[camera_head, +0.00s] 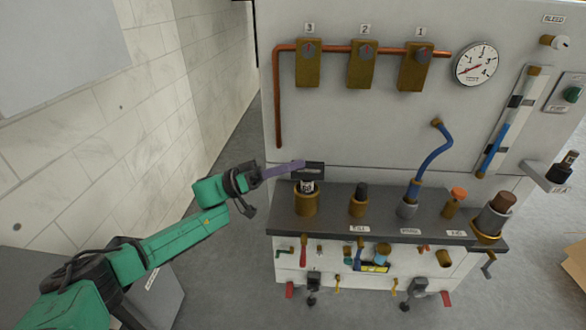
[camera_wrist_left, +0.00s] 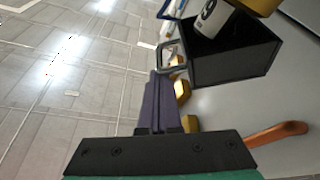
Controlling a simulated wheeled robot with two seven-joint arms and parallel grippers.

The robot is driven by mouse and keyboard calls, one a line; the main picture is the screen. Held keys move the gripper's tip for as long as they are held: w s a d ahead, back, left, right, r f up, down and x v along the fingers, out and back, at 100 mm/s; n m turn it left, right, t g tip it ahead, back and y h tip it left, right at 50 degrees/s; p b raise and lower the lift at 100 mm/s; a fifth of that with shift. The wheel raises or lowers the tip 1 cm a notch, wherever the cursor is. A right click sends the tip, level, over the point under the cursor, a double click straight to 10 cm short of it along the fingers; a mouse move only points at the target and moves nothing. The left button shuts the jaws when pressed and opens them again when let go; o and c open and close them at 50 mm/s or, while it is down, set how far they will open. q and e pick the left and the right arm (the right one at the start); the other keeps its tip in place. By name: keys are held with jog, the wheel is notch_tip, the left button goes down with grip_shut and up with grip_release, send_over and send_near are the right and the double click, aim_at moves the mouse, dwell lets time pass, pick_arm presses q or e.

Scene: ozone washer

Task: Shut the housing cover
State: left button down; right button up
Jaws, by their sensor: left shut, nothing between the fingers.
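The housing cover looks to be the black box-like piece (camera_head: 312,169) at the left end of the grey bench, raised behind a brass housing (camera_head: 306,203). A white cylinder with dark marks stands in the housing's top. In the left wrist view the cover (camera_wrist_left: 238,62) is open-sided, with a grey loop handle (camera_wrist_left: 172,57) on its near side. My left gripper (camera_head: 298,165) comes in from the left with its purple fingers shut and empty. Its tips are close to the cover; in the left wrist view the fingers (camera_wrist_left: 160,90) end just by the handle. I cannot tell if they touch. My right gripper is not in view.
The bench (camera_head: 335,194) also carries a dark-topped brass fitting (camera_head: 359,201), a blue hose (camera_head: 434,150) and an orange-capped fitting (camera_head: 455,203). Open floor lies left of the washer.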

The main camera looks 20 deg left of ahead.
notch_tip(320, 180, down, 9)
jog(key=b, duration=0.8)
pick_arm(q)
jog(key=s+f+m+g+h+b, duration=0.1)
jog(key=s+f+m+g, duration=0.2)
jog(key=f+m, duration=0.3)
jog(key=shift+s+d+f+m+g+h, duration=0.3)
jog(key=shift+m+g, duration=0.5)
jog(key=shift+m, duration=1.4)
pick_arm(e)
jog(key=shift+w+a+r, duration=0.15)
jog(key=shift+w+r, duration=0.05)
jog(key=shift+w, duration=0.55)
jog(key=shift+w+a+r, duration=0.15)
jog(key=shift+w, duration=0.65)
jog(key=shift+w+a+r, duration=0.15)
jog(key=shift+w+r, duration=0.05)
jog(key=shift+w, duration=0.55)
pick_arm(q)
jog(key=shift+d, duration=0.15)
